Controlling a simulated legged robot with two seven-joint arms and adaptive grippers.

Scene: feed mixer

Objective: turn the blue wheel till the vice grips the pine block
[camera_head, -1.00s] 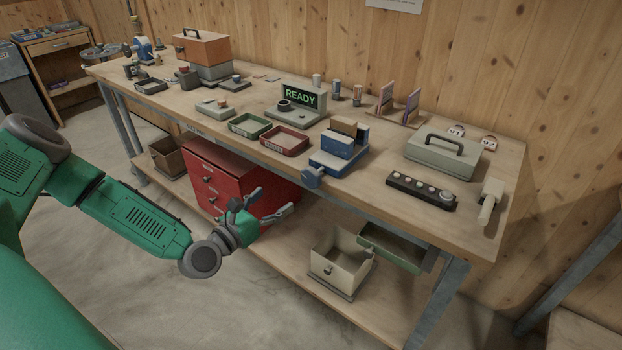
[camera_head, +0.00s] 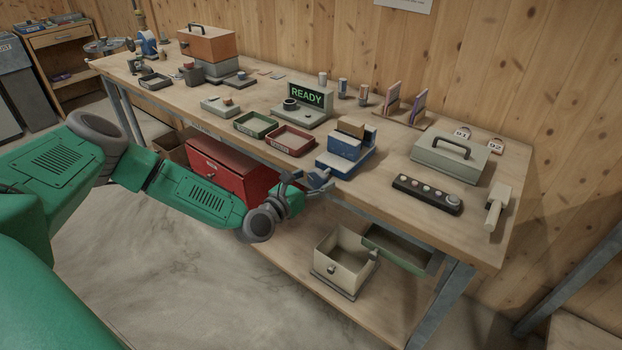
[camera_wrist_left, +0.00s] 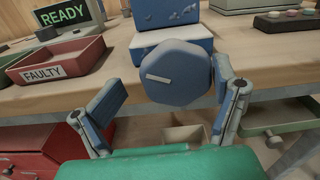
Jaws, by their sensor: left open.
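The blue vice (camera_head: 344,150) stands at the bench's front edge with the pine block (camera_head: 351,128) between its jaws. I cannot tell whether the jaws touch the block. The blue wheel (camera_head: 319,181) faces out from the vice's front. In the left wrist view the wheel (camera_wrist_left: 180,74) is a many-sided knob with a pale line, slightly tilted. My left gripper (camera_head: 305,182) is open in front of the wheel. Its fingers (camera_wrist_left: 170,92) are spread to either side of the wheel's lower part, with a visible gap on the left. The right gripper is out of view.
A red FAULTY tray (camera_head: 290,141) and a green tray (camera_head: 252,124) lie left of the vice. The READY display (camera_head: 306,95) stands behind them. A button strip (camera_head: 427,193) and a grey lidded box (camera_head: 450,158) are to the right. A red drawer cabinet (camera_head: 228,170) sits below.

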